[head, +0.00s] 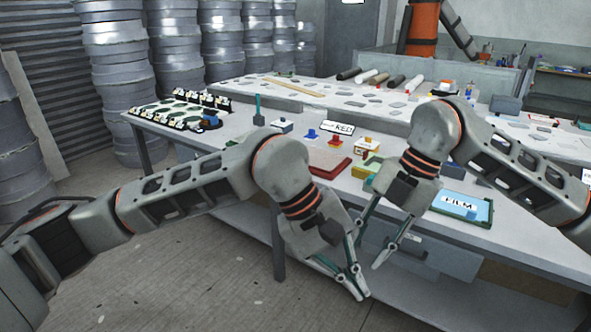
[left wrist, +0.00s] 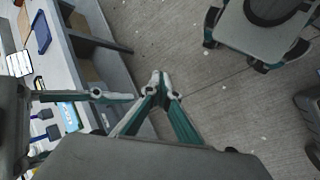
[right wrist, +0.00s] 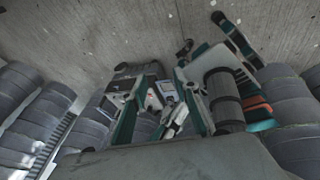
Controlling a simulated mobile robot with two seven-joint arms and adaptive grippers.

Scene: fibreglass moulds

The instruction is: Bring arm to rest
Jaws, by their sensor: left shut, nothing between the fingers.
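My left gripper (head: 360,297) hangs in front of the table, low over the floor, with its fingertips together and nothing between them. Its closed tips also show in the left wrist view (left wrist: 160,80). My right gripper (head: 367,254) points down at the table's front edge, just above and right of the left one in the head view. Its fingertips are apart with nothing seen between them; they also show in the right wrist view (right wrist: 162,80). Both arms are bent at the elbow, and the grippers are close to each other.
A lower shelf (head: 420,290) lies behind the grippers. The floor (head: 210,275) in front is clear.

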